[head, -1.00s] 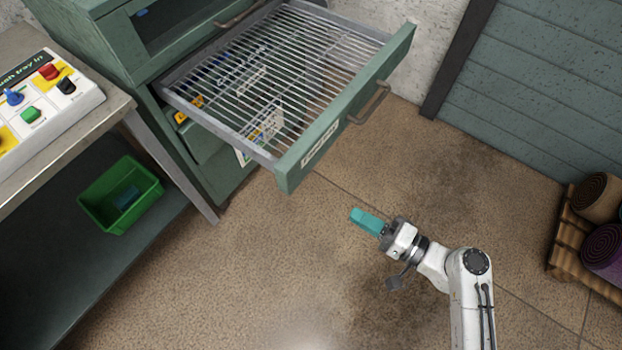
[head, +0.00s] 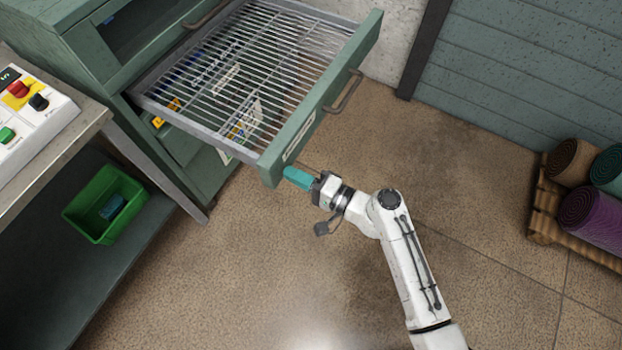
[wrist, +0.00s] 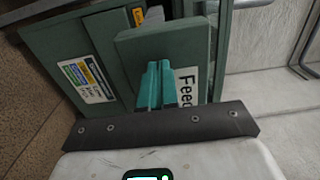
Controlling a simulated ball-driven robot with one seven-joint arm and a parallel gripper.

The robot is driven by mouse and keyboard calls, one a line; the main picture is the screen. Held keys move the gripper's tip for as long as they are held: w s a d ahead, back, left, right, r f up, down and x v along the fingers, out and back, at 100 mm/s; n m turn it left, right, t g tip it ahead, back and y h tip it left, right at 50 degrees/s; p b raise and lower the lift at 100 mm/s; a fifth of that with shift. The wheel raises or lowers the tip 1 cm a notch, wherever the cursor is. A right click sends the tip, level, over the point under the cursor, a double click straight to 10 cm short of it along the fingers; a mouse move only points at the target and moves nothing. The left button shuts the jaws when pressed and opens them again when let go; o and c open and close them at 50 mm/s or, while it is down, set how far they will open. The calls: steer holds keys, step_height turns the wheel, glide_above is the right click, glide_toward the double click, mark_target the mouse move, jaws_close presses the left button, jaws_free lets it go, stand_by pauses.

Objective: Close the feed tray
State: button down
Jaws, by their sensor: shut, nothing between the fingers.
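The feed tray (head: 318,100) is a green-fronted drawer with a wire-grid top and a bar handle (head: 343,91). It is pulled out of the green cabinet (head: 75,40). My gripper (head: 287,174) has teal fingers, shut and empty, at the tray front's near lower end. In the wrist view the fingers (wrist: 157,84) are together in front of the green tray front (wrist: 140,48), beside its white label reading "Feed" (wrist: 187,84). I cannot tell whether the fingertips touch the panel.
A metal bench (head: 95,118) with a button panel (head: 35,112) stands at left. A green bin (head: 85,213) sits on its lower shelf. Rolled rugs (head: 597,215) lie on a wooden pallet (head: 543,225) at right. The brown floor between is clear.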

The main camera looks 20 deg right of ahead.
steer(key=shift+w+a, duration=0.25)
